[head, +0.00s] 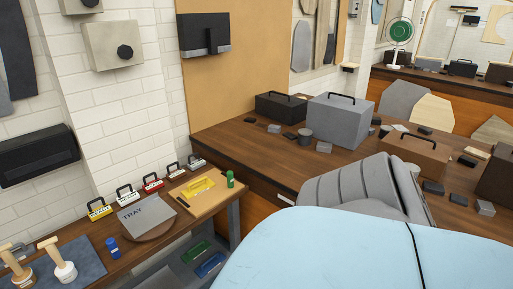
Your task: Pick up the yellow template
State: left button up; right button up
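A flat yellow piece (198,187), which looks like the yellow template, lies on a light wooden board (183,206) near the right end of the left workbench. A second, smaller yellow-faced piece with a black handle (100,211) stands farther left on the same bench, beside the grey tray. I cannot read its label clearly. Neither of my grippers shows in the head view, so their state and distance from the yellow piece are hidden.
White and red handled pieces line the wall side. A large pale blue surface (330,250) and a grey padded chair (365,190) fill the lower right.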

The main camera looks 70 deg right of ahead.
aim_at(193, 191)
jog(key=z, duration=1.8)
jog(key=i+j+z, duration=0.35)
jog(key=j, duration=0.15)
jog(key=k, duration=0.1)
